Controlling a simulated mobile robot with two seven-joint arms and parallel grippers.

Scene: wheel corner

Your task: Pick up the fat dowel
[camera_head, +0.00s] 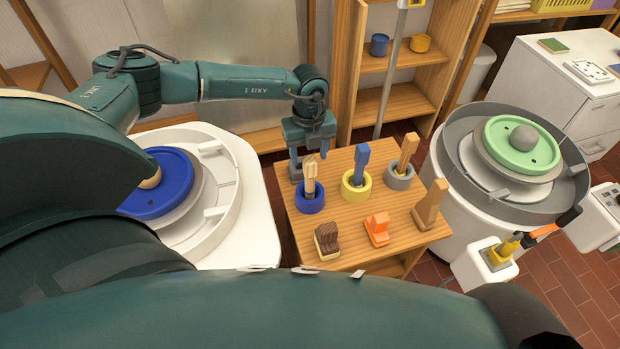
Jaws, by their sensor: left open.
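My left gripper (310,160) points down over the back left corner of the wooden table (345,240). To the right, a blue tool (361,164) stands in a yellow ring holder (355,188), and a tan wooden tool (407,152) stands in a grey one (399,179). I cannot tell for certain which piece is the fat dowel. My right gripper is not in view.
The table's front row has a brown striped block (327,241), an orange piece (377,228) and a tall tan wooden piece (431,205). Potter's wheels stand both sides, with a blue disc (165,190) and a green disc (497,150). A shelf (395,100) stands behind.

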